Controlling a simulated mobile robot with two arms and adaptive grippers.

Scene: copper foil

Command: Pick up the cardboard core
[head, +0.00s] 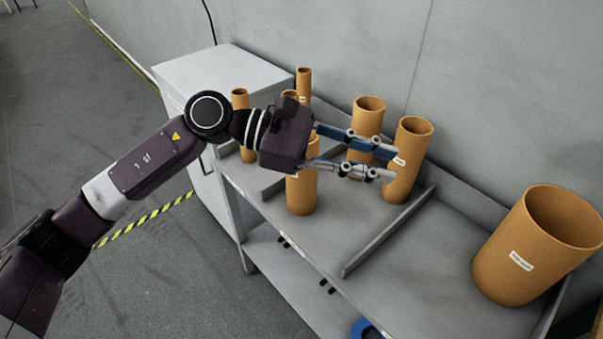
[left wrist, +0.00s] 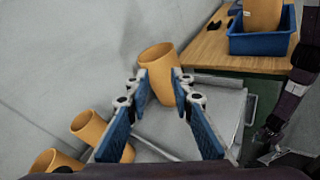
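Several orange-brown cardboard cores stand on the grey bench; the pictures do not settle which one is meant.
More cores stand close by, including a medium one (head: 369,108) and a short one (head: 302,192) under my gripper. A low metal divider (head: 388,236) crosses the bench. Bare bench lies between it and the wide core. A blue bin (left wrist: 262,43) stands on a wooden table.

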